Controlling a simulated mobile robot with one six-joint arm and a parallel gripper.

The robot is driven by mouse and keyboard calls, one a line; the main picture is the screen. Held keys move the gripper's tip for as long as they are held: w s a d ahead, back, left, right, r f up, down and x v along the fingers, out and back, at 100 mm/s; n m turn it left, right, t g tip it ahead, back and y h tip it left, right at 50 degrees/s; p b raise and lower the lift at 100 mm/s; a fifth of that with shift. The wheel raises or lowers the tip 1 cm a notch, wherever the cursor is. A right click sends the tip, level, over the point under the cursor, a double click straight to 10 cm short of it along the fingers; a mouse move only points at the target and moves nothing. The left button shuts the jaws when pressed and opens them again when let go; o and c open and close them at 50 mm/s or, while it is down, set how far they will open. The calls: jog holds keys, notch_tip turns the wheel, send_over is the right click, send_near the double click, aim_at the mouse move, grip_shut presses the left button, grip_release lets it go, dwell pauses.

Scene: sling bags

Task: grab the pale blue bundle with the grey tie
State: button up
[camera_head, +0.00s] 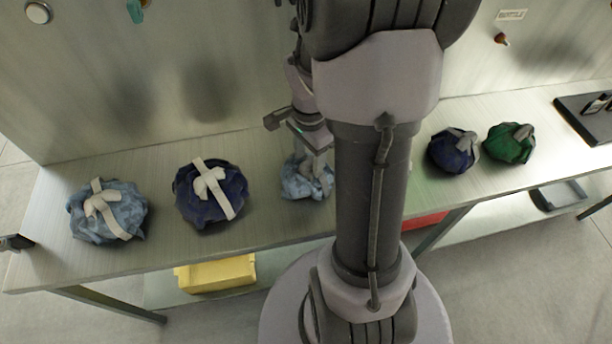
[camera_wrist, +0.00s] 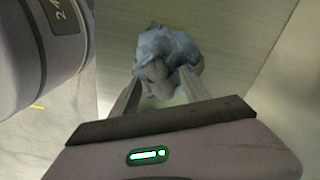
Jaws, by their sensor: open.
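The pale blue bundle with the grey tie (camera_head: 306,187) sits on the metal bench, near the middle, partly hidden by my arm. My gripper (camera_head: 314,152) is above it, pointing down. In the wrist view, the bundle (camera_wrist: 163,42) lies just beyond and between the fingertips of my gripper (camera_wrist: 160,82), with its grey tie facing me. The jaws are open, one finger on each side of the tie. I cannot tell whether the fingers touch the cloth.
A pale blue bundle with a cream tie (camera_head: 108,222) and a dark blue one (camera_head: 192,208) sit to the left. A navy bundle (camera_head: 447,153) and a green bundle (camera_head: 510,151) sit to the right. A wall panel (camera_head: 150,90) rises behind the bench. A yellow box (camera_head: 215,274) is below.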

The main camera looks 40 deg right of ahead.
jog(key=shift+c, duration=0.3)
grip_shut()
jog(key=shift+r, duration=0.1)
dwell(1.0)
